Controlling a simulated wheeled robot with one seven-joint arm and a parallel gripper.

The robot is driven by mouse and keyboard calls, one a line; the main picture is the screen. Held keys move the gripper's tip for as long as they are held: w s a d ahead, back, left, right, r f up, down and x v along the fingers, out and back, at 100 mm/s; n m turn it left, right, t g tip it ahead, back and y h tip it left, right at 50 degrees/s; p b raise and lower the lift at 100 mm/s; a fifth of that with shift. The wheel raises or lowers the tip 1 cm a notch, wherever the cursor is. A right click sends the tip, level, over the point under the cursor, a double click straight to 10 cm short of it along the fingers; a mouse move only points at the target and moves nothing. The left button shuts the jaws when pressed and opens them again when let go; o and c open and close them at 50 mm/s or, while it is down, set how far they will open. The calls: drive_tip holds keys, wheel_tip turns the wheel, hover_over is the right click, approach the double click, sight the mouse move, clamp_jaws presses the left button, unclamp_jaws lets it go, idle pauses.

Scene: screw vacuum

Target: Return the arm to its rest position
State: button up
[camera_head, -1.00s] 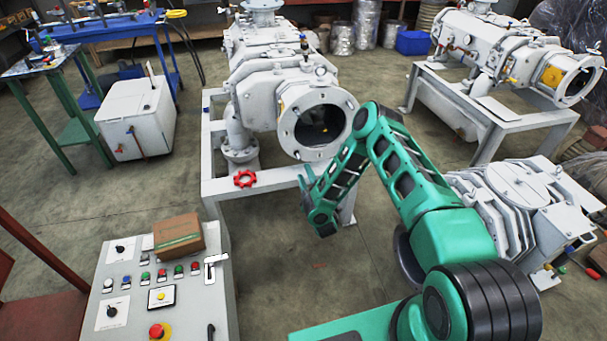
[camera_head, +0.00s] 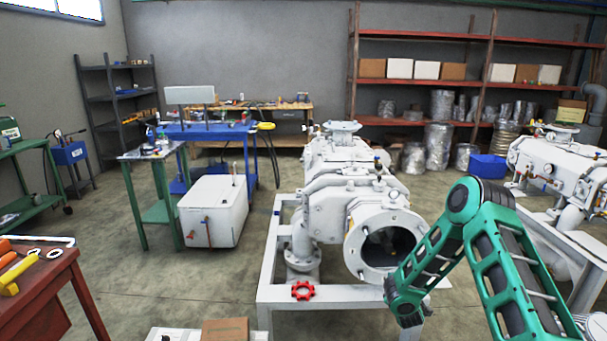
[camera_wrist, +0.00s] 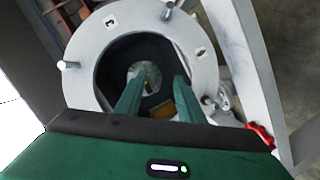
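My arm (camera_head: 470,240) is bent in front of the white vacuum pump (camera_head: 345,190) in the head view, its elbow raised at the right. Its lower end hangs beside the pump's round flange (camera_head: 383,277), and my gripper is not clearly seen there. In the wrist view my gripper (camera_wrist: 158,84) is open, its two green fingers apart with nothing between them. Beyond the fingers is a round flange (camera_wrist: 85,55) with a dark opening. I cannot tell how far the fingertips are from it.
A red handwheel (camera_head: 303,291) sits low on the pump's frame. A second pump (camera_head: 550,165) stands at the right. A red bench (camera_head: 50,290) with tools is at the left, and a white box (camera_head: 214,212) stands behind it. Open floor lies between them.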

drive_tip(key=s+d+r+m+g+h, duration=0.3)
drive_tip(key=s+d+r+m+g, duration=0.3)
drive_tip(key=d+r, duration=0.65)
drive_tip(key=s+d+r+m+g, duration=0.35)
drive_tip(key=s+r, duration=0.45)
drive_tip(key=s, duration=0.6)
drive_tip(key=s+a+r+m+g+y, duration=0.1)
drive_tip(key=s+a+r+m+y, duration=0.1)
drive_tip(key=s, duration=1)
drive_tip(key=s+a+r+m+g+y, duration=0.2)
drive_tip(key=s+a+r, duration=0.1)
drive_tip(key=s, duration=0.9)
drive_tip(key=s+a+r+m+g+y, duration=0.2)
drive_tip(key=s+a+r, duration=0.1)
drive_tip(key=s, duration=1)
drive_tip(key=shift+a+r, duration=0.2)
drive_tip(key=shift+a, duration=0.55)
